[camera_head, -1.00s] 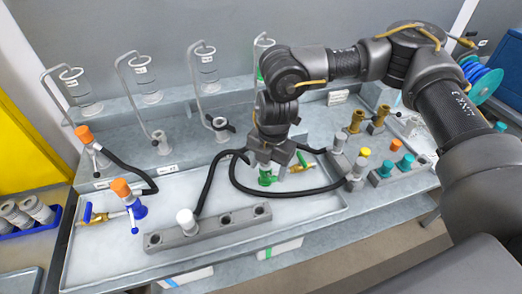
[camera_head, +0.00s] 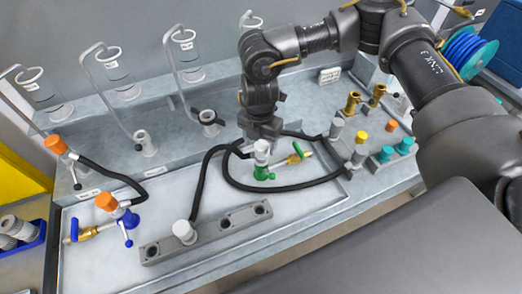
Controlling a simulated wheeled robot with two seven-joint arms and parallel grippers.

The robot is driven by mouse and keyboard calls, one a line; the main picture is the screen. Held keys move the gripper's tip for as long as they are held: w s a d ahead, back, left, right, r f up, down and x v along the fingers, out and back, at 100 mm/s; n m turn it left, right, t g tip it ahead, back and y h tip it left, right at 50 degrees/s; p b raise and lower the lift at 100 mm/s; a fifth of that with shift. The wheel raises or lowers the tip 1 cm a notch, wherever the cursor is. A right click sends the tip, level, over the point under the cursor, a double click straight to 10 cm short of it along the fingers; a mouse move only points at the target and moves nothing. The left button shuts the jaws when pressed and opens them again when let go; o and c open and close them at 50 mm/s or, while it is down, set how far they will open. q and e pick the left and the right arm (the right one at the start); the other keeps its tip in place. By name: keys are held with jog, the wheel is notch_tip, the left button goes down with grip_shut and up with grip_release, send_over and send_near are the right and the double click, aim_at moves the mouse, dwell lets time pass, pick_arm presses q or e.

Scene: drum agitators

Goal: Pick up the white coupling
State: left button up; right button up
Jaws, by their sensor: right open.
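A second white cap-like piece (camera_head: 262,149) sits upright on the green-based valve (camera_head: 264,173), which has a brass side fitting. My right gripper (camera_head: 262,135) points down just above this second piece, with open jaws. Its fingertips are close to the top of the piece; I cannot tell whether they touch it. The first white coupling is well left of and in front of the gripper. My left gripper is not in view.
Black hoses (camera_head: 205,180) loop around the green valve and behind the block. A blue valve with an orange cap (camera_head: 107,202) stands at left. Coloured fittings (camera_head: 385,155) stand at right. The tray (camera_head: 95,265) is bare in front of the block.

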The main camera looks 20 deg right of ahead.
aim_at(261, 154)
jog(key=shift+f, duration=0.3)
jog(key=shift+d+f, duration=0.1)
notch_tip(261, 154, down, 4)
jog(key=p, duration=0.3)
jog(key=shift+s+f, duration=0.15)
jog(key=shift+f, duration=0.45)
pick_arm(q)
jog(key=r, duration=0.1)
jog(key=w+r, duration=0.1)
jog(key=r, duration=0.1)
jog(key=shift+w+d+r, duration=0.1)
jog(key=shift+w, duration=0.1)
pick_arm(e)
jog(key=shift+c, duration=0.3)
jog(key=c, duration=1.2)
